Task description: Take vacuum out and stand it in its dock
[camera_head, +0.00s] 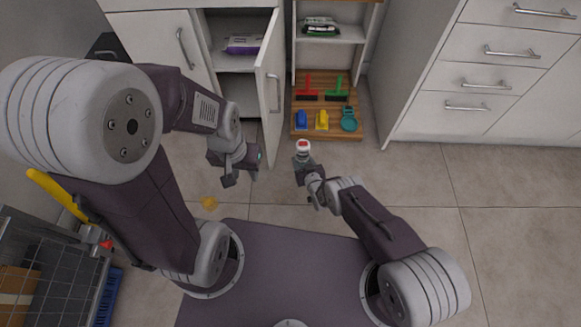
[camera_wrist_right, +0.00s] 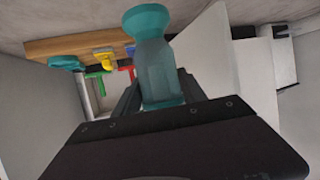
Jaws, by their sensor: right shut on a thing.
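My right gripper (camera_head: 303,160) is shut on a teal upright thing, which I take to be the vacuum (camera_wrist_right: 155,65). In the right wrist view it stands up between the jaws, its lower part hidden by the gripper. In the head view a white and red tip (camera_head: 303,146) shows at this gripper, in front of the wooden board. My left gripper (camera_head: 242,176) looks open and empty, beside the lower edge of the open cabinet door (camera_head: 268,80). I cannot make out a dock for certain.
The wooden board (camera_head: 328,135) bears red (camera_head: 308,88) and green (camera_head: 336,90) tools and blue, yellow and teal (camera_head: 349,120) pieces. A purple package (camera_head: 243,45) lies in the open cabinet. Drawers stand at right, a wire basket (camera_head: 45,265) at lower left. Floor at right is clear.

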